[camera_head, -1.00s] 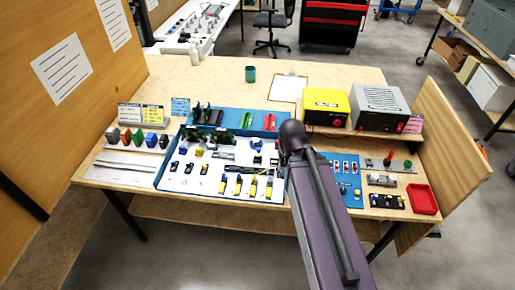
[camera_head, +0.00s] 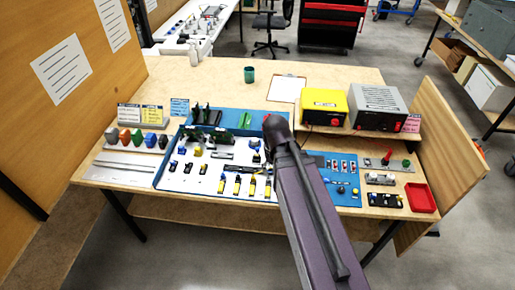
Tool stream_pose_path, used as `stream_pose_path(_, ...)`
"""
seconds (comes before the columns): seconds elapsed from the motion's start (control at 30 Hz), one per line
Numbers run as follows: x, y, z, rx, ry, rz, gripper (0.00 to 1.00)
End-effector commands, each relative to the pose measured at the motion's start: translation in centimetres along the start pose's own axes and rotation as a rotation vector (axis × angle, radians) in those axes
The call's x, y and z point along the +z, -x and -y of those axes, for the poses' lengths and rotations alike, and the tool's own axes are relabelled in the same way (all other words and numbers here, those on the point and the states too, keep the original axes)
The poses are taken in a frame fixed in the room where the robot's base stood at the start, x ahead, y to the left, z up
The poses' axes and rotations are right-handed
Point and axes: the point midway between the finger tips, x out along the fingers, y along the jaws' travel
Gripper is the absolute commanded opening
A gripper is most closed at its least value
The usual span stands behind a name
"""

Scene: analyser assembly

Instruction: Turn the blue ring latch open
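I cannot pick out the blue ring latch for certain; the parts are too small in this view. A blue panel (camera_head: 322,170) with several small switches and knobs lies right of my arm. A white board with a blue edge (camera_head: 160,180) carries several small black, yellow and blue parts left of my arm. My purple-grey arm reaches up from the bottom over the table's middle and covers the strip between board and panel. My gripper does not show.
A yellow box (camera_head: 324,106) and a grey box (camera_head: 378,108) stand at the back right. A red tray (camera_head: 421,197) sits at the right front, a green cup (camera_head: 249,74) at the back. The wooden tabletop (camera_head: 200,82) behind the board is mostly clear.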

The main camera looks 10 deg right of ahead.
Motion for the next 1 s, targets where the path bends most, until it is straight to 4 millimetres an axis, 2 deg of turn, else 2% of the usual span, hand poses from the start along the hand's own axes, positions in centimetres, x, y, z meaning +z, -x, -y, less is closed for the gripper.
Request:
stream_pose_path(0.03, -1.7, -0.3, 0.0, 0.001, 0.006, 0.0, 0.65)
stream_pose_path(0.17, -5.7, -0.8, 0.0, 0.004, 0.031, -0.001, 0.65)
stream_pose_path(0.5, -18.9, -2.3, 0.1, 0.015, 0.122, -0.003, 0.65)
stream_pose_path(0.6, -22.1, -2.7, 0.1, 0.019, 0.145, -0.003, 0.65)
stream_pose_path(0.7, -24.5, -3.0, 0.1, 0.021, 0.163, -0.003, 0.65)
stream_pose_path(0.8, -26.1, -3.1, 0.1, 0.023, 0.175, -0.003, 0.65)
stream_pose_path(1.0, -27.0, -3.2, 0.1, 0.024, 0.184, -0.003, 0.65)
